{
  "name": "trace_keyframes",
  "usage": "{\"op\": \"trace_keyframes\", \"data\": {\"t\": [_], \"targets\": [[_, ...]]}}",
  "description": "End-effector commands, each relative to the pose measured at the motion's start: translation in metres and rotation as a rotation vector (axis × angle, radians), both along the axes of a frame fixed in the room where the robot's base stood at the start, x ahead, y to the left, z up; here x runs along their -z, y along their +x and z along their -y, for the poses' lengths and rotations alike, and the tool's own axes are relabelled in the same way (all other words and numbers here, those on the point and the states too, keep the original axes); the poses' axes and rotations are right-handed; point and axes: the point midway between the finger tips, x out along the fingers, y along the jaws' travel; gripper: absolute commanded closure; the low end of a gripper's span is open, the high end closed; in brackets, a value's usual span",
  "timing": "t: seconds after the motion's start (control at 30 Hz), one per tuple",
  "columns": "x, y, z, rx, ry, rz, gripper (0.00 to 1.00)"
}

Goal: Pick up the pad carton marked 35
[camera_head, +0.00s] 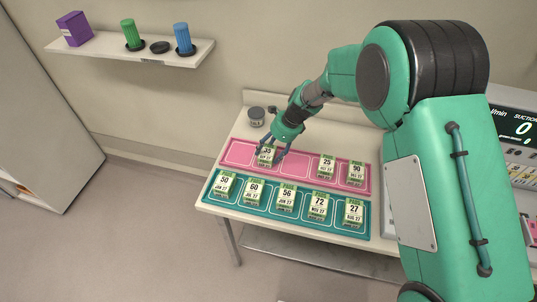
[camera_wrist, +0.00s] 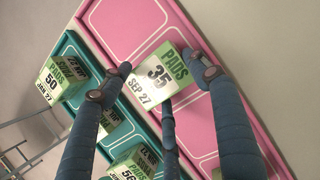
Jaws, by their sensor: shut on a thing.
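The pad carton marked 35 (camera_wrist: 158,75) is a white and green box dated SEP 27. It also shows in the head view (camera_head: 266,154), over the pink tray (camera_head: 235,151). My gripper (camera_head: 271,151) is shut on this carton, with its dark blue fingers on either side of it. In the wrist view, the fingers of my gripper (camera_wrist: 160,80) flank the carton, and the tray's pink surface shows behind. I cannot tell whether the carton touches the tray.
Cartons 25 (camera_head: 327,167) and 90 (camera_head: 356,173) stand at the pink tray's right end. A teal tray (camera_head: 211,190) in front holds cartons 50 (camera_head: 224,185), 60 (camera_head: 253,191), 56 (camera_head: 287,197), 72 (camera_head: 318,206) and 27 (camera_head: 353,212).

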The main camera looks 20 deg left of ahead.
Motion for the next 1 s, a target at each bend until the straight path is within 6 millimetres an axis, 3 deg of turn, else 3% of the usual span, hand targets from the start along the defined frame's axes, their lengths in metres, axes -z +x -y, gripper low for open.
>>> {"op": "trace_keyframes", "data": {"t": [0.27,0.8,1.0], "targets": [[-0.008,0.0,0.0,0.0,0.0,0.0,0.71],[-0.084,0.0,0.0,-0.001,0.001,0.001,0.71],[-0.098,0.0,0.0,0.0,0.0,0.0,0.71]]}}
